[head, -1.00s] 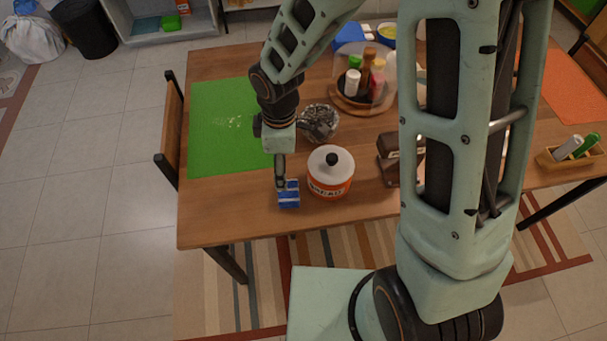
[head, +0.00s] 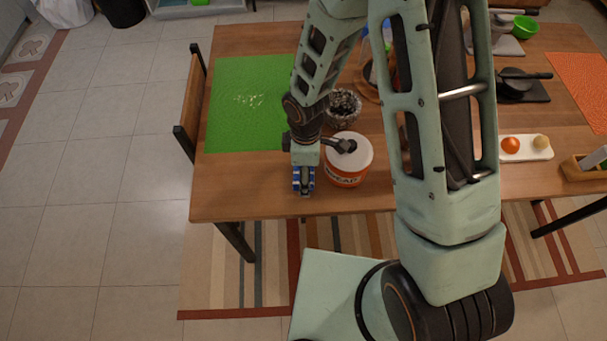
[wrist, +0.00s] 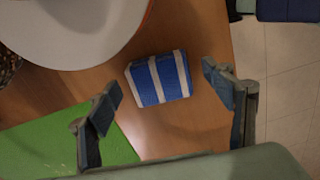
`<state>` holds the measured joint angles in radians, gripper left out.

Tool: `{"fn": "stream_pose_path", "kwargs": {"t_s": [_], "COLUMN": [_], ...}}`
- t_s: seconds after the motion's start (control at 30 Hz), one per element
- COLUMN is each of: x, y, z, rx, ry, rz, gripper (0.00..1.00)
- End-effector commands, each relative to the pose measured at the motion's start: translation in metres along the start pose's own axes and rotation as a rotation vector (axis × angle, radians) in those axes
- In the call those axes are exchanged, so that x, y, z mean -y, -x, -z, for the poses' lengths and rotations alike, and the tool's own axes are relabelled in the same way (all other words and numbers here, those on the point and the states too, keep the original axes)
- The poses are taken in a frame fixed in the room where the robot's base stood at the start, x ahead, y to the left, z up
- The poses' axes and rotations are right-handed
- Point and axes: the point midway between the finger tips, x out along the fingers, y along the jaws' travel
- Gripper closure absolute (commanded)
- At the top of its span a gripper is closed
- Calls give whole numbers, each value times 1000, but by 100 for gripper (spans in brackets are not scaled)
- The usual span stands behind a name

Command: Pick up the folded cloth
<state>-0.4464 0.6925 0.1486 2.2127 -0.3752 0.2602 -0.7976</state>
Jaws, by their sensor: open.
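The folded cloth (wrist: 160,79) is blue with white stripes and lies on the wooden table near its edge. In the head view the cloth (head: 303,188) is mostly hidden by my gripper (head: 304,174), which is over it. In the wrist view my gripper (wrist: 165,95) is open, with one finger on each side of the cloth in the picture. Nothing is held between the fingers, and both look apart from the cloth.
A white-lidded canister with an orange band (head: 346,171) stands close to the right of the cloth. A green mat (head: 240,110) lies to the left. A glass jar (head: 343,108) stands behind. The table's front edge (head: 260,218) is near.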

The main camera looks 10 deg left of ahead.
Motion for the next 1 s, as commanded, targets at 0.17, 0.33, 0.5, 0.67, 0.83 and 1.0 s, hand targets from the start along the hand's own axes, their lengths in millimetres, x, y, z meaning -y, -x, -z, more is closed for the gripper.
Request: {"fn": "stream_pose_path", "kwargs": {"t_s": [0.17,0.33,0.5,0.67,0.83,1.0], "x": [0,0,0,0,0,-1], "y": [-9,-9,-9,-9,-9,-8], "z": [0,0,0,0,0,0], "rx": [0,0,0,0,0,0], "ry": [-1,-1,-1,-1,-1,-1], "rz": [-1,-1,-1,-1,-1,-2], "gripper": [25,25,41,58,64,64]}}
